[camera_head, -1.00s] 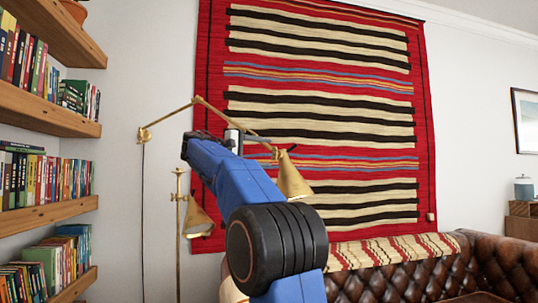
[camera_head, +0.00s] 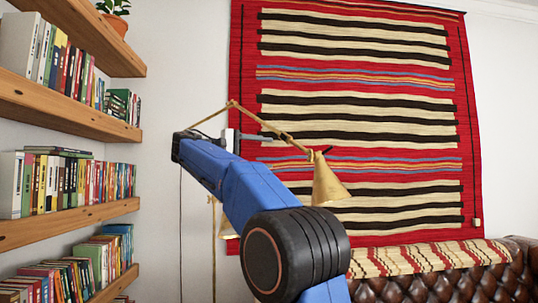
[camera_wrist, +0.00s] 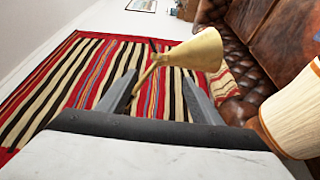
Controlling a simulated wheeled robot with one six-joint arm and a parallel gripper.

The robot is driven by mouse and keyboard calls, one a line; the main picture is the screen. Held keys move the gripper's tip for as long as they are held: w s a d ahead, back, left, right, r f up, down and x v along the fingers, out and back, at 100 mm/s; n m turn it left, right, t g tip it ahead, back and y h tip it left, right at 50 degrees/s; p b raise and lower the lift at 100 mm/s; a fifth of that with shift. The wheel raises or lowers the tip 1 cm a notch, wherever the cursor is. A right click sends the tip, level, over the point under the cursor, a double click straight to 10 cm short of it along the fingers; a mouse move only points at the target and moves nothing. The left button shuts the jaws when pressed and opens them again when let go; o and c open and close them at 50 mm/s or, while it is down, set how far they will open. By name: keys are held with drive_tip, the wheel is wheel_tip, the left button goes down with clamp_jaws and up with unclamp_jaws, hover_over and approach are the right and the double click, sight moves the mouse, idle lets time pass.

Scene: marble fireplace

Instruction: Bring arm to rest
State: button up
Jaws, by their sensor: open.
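My blue arm reaches up and away to the left across the middle of the head view, with its far end in front of the brass wall lamp's arm. My gripper (camera_wrist: 160,88) is open in the wrist view, its two grey fingers spread apart with nothing held. The brass wall lamp (camera_wrist: 196,52) shows between and beyond the fingers; I cannot tell how near it is. Its cone shade also shows in the head view (camera_head: 327,182), just right of my arm.
Wooden shelves (camera_head: 70,225) with many books run along the left, a potted plant (camera_head: 114,12) on top. A red striped rug (camera_head: 470,150) hangs on the wall. A brown leather sofa (camera_head: 420,288) stands at lower right. A pale lampshade (camera_wrist: 290,112) is close on the right.

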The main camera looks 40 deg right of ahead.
idle(0.5)
drive_tip(key=s+a+f+t+y, duration=0.2)
drive_tip(key=s+a+f+y, duration=0.4)
drive_tip(key=s+f, duration=0.5)
drive_tip(key=s+a+f+n+t+y, duration=0.1)
drive_tip(key=s+a+f+t+y, duration=0.2)
drive_tip(key=s+a+f, duration=0.7)
drive_tip(key=s+a+f+n+t+y, duration=0.1)
drive_tip(key=s+a+f+y, duration=0.7)
drive_tip(key=f, duration=2.8)
drive_tip(key=s+t, duration=0.1)
drive_tip(key=s, duration=0.3)
drive_tip(key=shift+s+f+t+y, duration=0.15)
drive_tip(key=shift+f+t+y, duration=0.15)
drive_tip(key=shift+f, duration=0.1)
